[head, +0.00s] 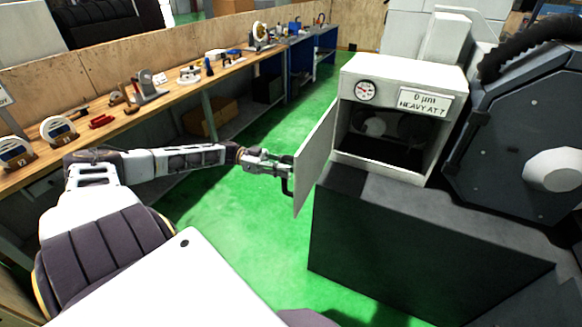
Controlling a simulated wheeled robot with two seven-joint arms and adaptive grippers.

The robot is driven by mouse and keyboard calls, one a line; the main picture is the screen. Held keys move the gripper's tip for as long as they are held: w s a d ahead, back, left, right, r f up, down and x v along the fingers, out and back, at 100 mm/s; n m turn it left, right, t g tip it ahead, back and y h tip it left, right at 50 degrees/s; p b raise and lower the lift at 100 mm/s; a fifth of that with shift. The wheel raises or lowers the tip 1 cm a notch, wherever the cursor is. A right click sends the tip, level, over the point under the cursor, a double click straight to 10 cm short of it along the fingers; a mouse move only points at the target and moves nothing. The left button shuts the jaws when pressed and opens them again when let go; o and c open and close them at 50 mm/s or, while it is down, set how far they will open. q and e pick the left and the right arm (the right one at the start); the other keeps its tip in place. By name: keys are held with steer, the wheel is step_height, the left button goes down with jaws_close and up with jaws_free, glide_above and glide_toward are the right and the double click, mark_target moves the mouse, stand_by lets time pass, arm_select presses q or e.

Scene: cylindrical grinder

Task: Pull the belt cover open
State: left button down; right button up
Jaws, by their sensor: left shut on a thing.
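The belt cover (313,165) is a pale flat panel hinged at the left side of a white box housing (437,168). It stands swung open toward me, seen nearly edge-on. The housing's opening shows a dark inside with a round pulley-like part (375,126). My left gripper (286,174) is at the cover's outer face, shut on its dark handle (286,186). The fingertips and part of the handle overlap, so the exact grip is hard to see. My right gripper is not in view.
The housing sits on a dark machine base (400,245), with a large dark wheel guard (525,130) at the right. A long wooden workbench (190,85) with tools runs along the left wall. Green floor (240,215) lies clear between bench and machine.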

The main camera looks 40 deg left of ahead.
arm_select(q)
steer(key=shift+a, duration=0.3)
steer(key=c, duration=1.3)
jaws_free()
steer(key=shift+v, duration=6)
steer(key=shift+m, duration=0.3)
